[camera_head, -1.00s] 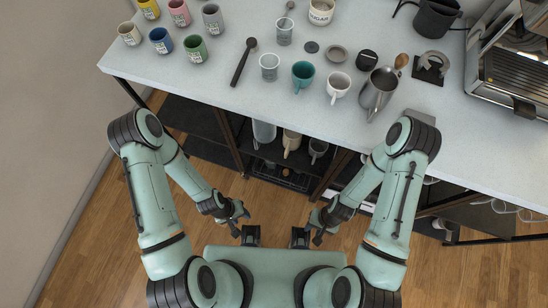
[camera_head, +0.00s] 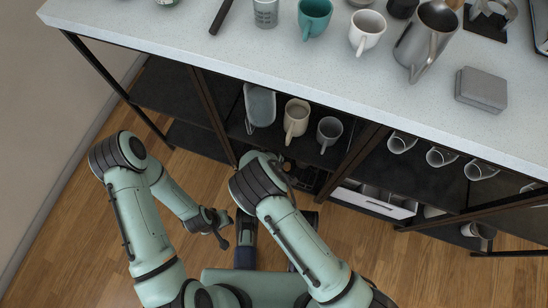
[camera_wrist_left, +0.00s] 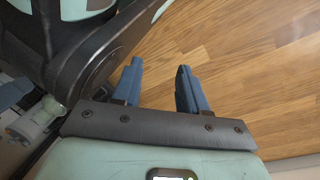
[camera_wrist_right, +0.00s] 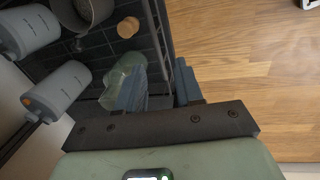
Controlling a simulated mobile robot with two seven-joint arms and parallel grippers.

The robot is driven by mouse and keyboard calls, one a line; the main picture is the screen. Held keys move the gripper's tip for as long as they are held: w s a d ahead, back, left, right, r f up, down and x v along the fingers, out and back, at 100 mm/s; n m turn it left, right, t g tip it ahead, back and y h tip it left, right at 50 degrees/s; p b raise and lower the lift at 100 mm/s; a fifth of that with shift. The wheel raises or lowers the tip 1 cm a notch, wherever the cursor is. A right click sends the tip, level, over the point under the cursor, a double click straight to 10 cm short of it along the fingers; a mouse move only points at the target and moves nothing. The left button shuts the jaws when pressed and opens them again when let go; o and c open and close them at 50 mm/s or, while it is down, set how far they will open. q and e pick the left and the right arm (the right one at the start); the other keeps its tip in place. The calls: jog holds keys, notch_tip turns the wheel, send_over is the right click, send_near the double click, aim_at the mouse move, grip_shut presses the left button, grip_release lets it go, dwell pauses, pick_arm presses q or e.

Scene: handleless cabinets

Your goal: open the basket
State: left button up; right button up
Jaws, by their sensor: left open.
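The basket (camera_wrist_right: 90,48) is a dark, grid-walled pull-out low in the middle bay under the counter. In the head view only part of it (camera_head: 305,178) shows; my right arm covers the rest. In the right wrist view it holds grey bottles, a dark round vessel and a greenish clear item. My right gripper (camera_wrist_right: 161,78) is at its front edge, with the fingers apart and the rim seemingly between them; contact cannot be told. My left gripper (camera_wrist_left: 160,65) is open and empty over the floor, clear of the cabinet.
A white-fronted drawer (camera_head: 375,200) sits to the right of the basket. Several cups (camera_head: 297,117) stand on the shelf above. The counter (camera_head: 300,62) overhangs the bays and carries cups and a metal pitcher (camera_head: 425,45). Wooden floor (camera_head: 440,270) is free in front.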

jog(key=shift+n, duration=0.3)
jog(key=f+b, duration=0.1)
jog(key=f, duration=0.1)
jog(key=w+f+b, duration=0.1)
jog(key=f, duration=0.1)
jog(key=w+f+b, duration=0.1)
jog(key=f, duration=0.2)
jog(key=shift+a, duration=0.3)
pick_arm(q)
jog(key=s+f+g, duration=0.2)
jog(key=s+f, duration=0.1)
jog(key=s, duration=0.2)
jog(key=shift+s+a+f, duration=0.15)
jog(key=shift+s+a, duration=0.1)
jog(key=shift+s, duration=0.15)
pick_arm(e)
grip_shut()
